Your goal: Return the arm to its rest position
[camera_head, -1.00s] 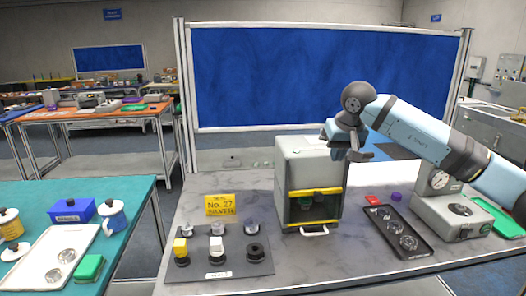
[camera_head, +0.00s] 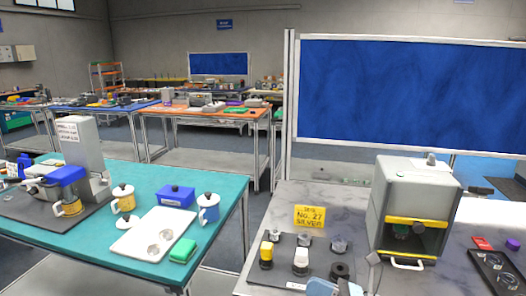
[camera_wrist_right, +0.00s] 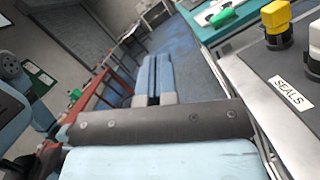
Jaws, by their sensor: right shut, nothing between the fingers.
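My right gripper (camera_head: 364,275) shows at the bottom edge of the head view, in front of the grey cabinet (camera_head: 420,180) on the marble-look table. Only a light-blue part and grey finger parts of it are in frame; the rest of the arm is cut off. In the right wrist view, the two light-blue fingers of the right gripper (camera_wrist_right: 153,75) lie side by side, shut and empty, over the blue-grey floor. My left gripper is in neither view.
A black seals tray (camera_head: 290,285) with yellow, white and black pieces lies close to the gripper. A yellow sign (camera_head: 309,216) stands behind it. A teal table (camera_head: 225,235) with mugs and a white tray (camera_head: 140,243) is at left. Floor shows between the tables.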

